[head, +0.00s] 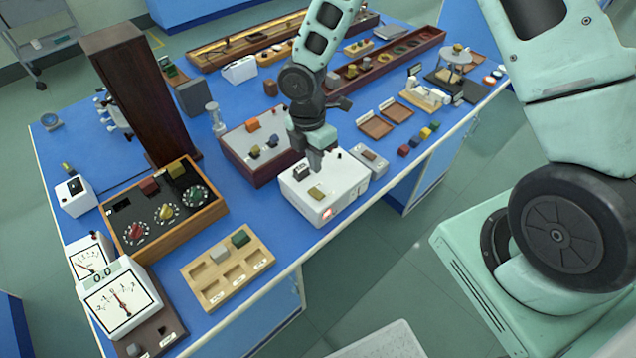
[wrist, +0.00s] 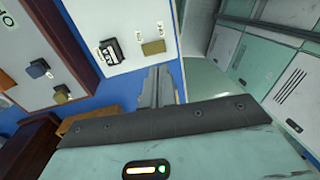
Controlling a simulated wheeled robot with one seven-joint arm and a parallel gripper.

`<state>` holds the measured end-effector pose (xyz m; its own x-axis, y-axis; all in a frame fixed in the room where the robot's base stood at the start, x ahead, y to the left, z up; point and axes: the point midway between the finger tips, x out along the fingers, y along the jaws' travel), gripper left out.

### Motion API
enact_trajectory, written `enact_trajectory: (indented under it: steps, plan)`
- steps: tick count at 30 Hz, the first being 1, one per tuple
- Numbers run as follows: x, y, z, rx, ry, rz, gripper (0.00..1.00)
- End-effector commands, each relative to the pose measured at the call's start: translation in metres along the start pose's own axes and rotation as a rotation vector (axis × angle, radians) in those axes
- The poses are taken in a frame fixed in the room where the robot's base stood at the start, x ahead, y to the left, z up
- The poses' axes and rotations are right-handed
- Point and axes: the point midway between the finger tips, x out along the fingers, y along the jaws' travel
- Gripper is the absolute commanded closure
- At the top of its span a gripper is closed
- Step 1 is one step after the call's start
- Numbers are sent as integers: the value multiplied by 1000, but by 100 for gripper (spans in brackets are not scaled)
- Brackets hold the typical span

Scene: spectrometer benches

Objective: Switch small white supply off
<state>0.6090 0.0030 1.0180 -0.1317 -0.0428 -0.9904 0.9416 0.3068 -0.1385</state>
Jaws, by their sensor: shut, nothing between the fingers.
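A white box (head: 325,198), which looks like the supply, stands near the bench's front edge. On its top are a dark switch-like part (head: 302,172) and an olive block (head: 316,193). A red-orange light (head: 327,212) glows on its front face. My gripper (head: 316,168) is shut and empty, pointing down just above or at the box's top; I cannot tell whether it touches. In the wrist view the closed fingers (wrist: 158,87) appear beside the box (wrist: 138,20), with the dark part (wrist: 109,52) and olive block (wrist: 153,47) beyond them.
A smaller white box (head: 75,197) with a dark panel stands at the far left. A maroon-sided panel box (head: 281,169) is left of the supply, and a grey box (head: 378,167) is close on its right. A wooden tray (head: 262,277) lies front left.

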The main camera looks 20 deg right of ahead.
Motion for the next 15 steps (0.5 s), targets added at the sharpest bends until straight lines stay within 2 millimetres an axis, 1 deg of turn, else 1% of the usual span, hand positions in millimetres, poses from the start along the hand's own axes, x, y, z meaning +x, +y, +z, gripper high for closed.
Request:
enact_trajectory:
  steps: [1, 6, 12, 15]
  plan:
    - [10, -1, -1, -2, 0, -5, 100]
    - [44, -2, -1, -2, 0, -5, 100]
    - [71, -1, 0, -1, 0, -2, 100]
    - [79, 0, -1, 0, 0, -1, 100]
